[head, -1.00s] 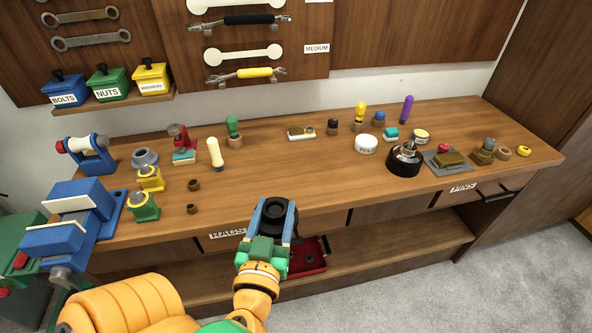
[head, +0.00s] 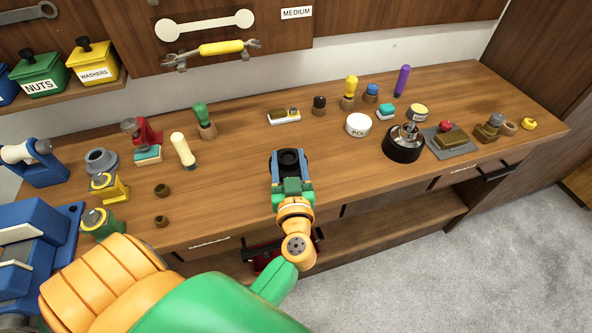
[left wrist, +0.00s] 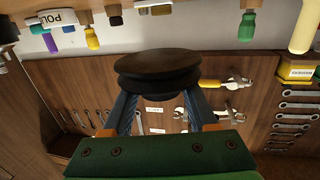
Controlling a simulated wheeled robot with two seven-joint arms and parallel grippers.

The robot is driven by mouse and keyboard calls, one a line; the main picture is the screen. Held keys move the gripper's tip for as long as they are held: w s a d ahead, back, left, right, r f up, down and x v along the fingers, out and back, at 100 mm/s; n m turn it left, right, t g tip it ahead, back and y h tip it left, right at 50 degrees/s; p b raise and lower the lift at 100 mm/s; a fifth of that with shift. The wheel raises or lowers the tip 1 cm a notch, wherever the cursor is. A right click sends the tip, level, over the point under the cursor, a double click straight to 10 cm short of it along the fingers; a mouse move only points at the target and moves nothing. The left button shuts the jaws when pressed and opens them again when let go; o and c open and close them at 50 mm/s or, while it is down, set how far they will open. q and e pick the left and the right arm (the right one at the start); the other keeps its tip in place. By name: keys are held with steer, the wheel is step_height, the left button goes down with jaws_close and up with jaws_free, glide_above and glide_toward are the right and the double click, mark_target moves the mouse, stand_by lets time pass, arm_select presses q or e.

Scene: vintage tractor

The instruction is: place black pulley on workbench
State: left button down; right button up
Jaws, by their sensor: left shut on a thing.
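The black pulley (head: 289,161) is held between the fingers of my left gripper (head: 291,172) in the head view, over the front middle part of the wooden workbench (head: 240,170). In the left wrist view the pulley (left wrist: 157,70) is a dark grooved disc between the two blue fingers of the gripper (left wrist: 158,100). I cannot tell whether the pulley touches the bench top. My right gripper is not in view.
Bare bench top surrounds the pulley. Two small brown cups (head: 161,190) stand to the left. A white round tin (head: 358,125) and a black round base with a metal part (head: 403,143) stand to the right. The blue vise (head: 38,240) is at the left end.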

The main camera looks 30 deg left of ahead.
mark_target(298, 164)
arm_select(q)
steer(key=w+f+b, duration=0.1)
steer(key=w+f, duration=0.1)
steer(key=w+f+b, duration=0.1)
steer(key=w+f, duration=0.1)
steer(key=f, duration=0.1)
step_height(298, 164, down, 3)
steer(key=shift+d+r+b, duration=0.1)
steer(key=shift+r+b, duration=0.05)
steer(key=shift+b, duration=0.35)
steer(key=shift+s, duration=0.1)
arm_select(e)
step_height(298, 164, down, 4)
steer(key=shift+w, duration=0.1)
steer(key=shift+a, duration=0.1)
arm_select(q)
steer(key=shift+c, duration=0.9)
jaws_free()
steer(key=shift+f, duration=0.2)
